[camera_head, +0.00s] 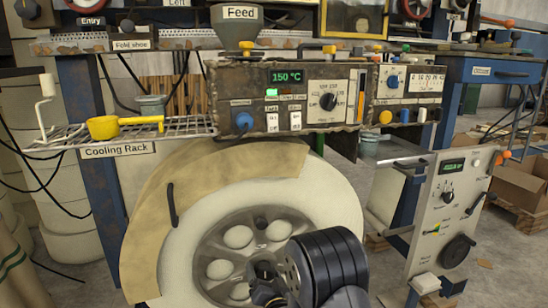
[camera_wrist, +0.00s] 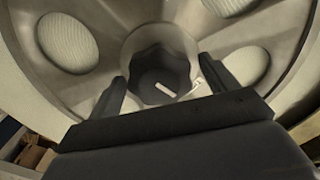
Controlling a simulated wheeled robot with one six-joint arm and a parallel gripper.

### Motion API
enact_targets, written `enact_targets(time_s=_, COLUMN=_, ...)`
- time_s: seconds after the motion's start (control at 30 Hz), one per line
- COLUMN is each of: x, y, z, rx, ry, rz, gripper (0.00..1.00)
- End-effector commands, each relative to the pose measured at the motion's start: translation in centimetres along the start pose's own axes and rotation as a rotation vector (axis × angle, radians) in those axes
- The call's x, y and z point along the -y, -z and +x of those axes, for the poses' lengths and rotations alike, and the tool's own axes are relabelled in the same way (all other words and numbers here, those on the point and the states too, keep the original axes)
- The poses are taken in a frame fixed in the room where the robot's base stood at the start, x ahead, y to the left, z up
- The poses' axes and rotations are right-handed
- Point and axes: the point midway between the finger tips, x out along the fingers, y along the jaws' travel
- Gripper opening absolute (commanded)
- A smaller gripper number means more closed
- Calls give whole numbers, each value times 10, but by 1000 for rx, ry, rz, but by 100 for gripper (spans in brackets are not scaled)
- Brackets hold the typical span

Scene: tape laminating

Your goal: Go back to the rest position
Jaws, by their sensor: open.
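My gripper (camera_head: 266,288) is low in the head view, in front of the spoked centre of a large pale wheel (camera_head: 335,195). In the wrist view my gripper (camera_wrist: 162,72) is open, with one dark finger on each side of a dark lobed knob (camera_wrist: 158,62) at the wheel's hub. The knob carries a short white mark. I cannot tell whether the fingers touch it. My arm hides the lower right of the wheel in the head view.
A control panel reading 150 °C (camera_head: 290,97) and a Feed funnel (camera_head: 237,25) stand above the wheel. A cooling rack (camera_head: 75,137) with a yellow scoop (camera_head: 125,126) is at left. A grey panel with dials (camera_head: 450,210) stands close at right. Cardboard boxes (camera_head: 520,190) lie beyond.

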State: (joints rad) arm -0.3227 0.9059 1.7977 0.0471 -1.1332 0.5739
Motion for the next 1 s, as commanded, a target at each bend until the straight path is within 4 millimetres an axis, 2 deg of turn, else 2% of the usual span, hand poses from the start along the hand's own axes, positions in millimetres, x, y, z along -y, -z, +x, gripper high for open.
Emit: enact_targets(time_s=1.0, x=1, y=0, z=0, rx=0, ry=0, rz=-826, gripper=81)
